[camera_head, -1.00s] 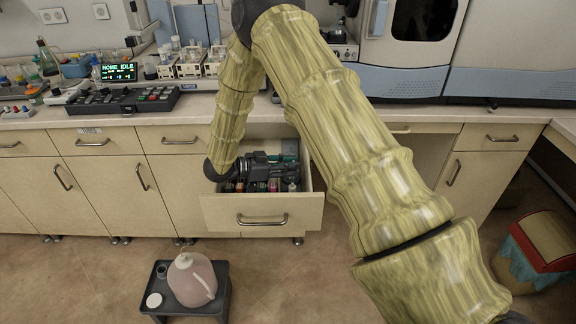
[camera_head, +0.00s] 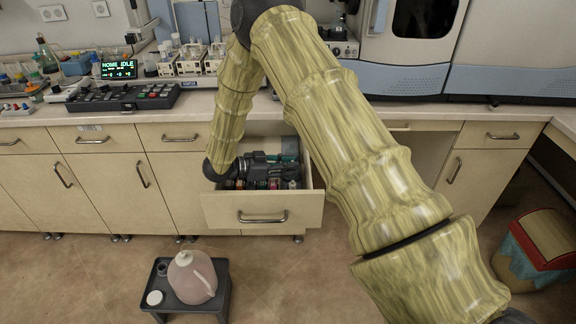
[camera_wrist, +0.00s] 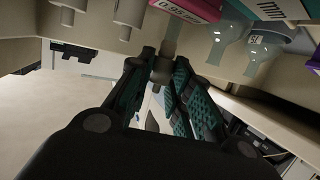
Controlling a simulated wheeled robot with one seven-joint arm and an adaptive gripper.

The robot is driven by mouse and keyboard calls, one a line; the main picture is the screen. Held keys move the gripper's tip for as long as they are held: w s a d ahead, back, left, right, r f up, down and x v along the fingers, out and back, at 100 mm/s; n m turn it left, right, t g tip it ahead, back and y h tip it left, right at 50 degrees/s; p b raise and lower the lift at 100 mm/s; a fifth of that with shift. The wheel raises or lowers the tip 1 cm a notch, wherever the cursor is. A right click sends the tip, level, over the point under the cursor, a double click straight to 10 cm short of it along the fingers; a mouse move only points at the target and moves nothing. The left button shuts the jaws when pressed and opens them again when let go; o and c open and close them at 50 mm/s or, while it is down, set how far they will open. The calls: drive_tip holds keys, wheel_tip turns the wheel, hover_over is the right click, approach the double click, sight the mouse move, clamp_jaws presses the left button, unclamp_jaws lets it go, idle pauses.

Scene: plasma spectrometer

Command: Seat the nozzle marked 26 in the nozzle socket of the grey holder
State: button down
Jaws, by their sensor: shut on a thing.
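My gripper (camera_head: 282,160) is inside the open drawer (camera_head: 225,207) in the head view. In the wrist view my gripper (camera_wrist: 163,66) is shut, its dark fingers with teal ribbed pads closed on a narrow pale grey tubular piece (camera_wrist: 171,40). The piece looks like a nozzle, but no number is readable on it. Two white nozzle-like parts (camera_wrist: 130,11) are at the upper left of the wrist view, and glass pieces (camera_wrist: 264,58) are at the upper right. I cannot make out a grey holder or its socket in either view.
Small coloured boxes (camera_wrist: 194,8) share the drawer, close around my gripper. The counter (camera_head: 60,118) above carries a control panel (camera_head: 122,98) and racks. A stool (camera_head: 222,290) with a pinkish jug (camera_head: 192,277) stands on the floor, and a bin (camera_head: 540,245) is at the right.

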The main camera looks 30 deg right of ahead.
drive_tip(key=shift+f+b, duration=0.45)
drive_tip(key=shift+f, duration=0.75)
idle(0.4)
drive_tip(key=c, duration=1.2)
unclamp_jaws()
drive_tip(key=shift+c, duration=0.2)
drive_tip(key=v, duration=0.7)
drive_tip(key=shift+a, duration=0.2)
